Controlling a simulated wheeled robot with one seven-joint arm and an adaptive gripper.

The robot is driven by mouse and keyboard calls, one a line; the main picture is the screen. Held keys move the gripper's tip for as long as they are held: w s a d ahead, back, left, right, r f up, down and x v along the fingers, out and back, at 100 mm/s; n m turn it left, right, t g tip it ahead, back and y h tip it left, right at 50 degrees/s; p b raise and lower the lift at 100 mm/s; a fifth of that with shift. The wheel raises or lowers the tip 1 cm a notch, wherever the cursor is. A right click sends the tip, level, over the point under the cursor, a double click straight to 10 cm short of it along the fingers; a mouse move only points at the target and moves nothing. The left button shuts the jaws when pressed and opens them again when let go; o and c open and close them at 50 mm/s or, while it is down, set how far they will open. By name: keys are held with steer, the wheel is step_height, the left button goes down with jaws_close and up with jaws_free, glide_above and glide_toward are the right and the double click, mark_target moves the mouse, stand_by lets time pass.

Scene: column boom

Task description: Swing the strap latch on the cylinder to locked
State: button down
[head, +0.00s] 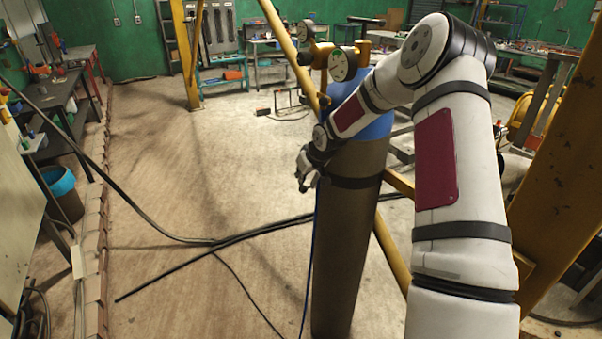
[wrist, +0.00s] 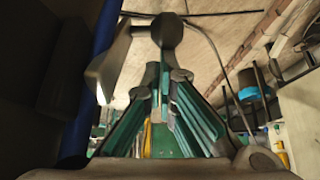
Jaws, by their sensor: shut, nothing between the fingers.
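The cylinder (head: 345,235) stands upright, grey-brown with a blue top and a dark strap (head: 355,182) around its upper body. My gripper (head: 303,178) is beside its left side, near strap height. In the wrist view my gripper's fingers (wrist: 166,68) come together with nothing held between them. A dark angular piece (wrist: 108,66) with a pale lower edge lies left of the fingers and may be the latch. Whether the fingers touch it I cannot tell. The latch cannot be made out in the head view, and its position is unclear.
A pressure gauge (head: 343,65) sits atop the cylinder. Yellow frame posts (head: 188,55) stand around it, one close on the right. Black cables (head: 215,241) cross the floor. Open floor lies left of the cylinder. A dark bin with a blue rim (head: 62,190) stands far left.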

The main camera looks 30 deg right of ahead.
steer(key=shift+s+f+g, duration=0.2)
steer(key=shift+f+g, duration=0.3)
steer(key=shift+g, duration=0.1)
steer(key=shift+s+f, duration=0.1)
steer(key=shift+f, duration=0.05)
stand_by(0.3)
stand_by(1.2)
steer(key=v, duration=1.2)
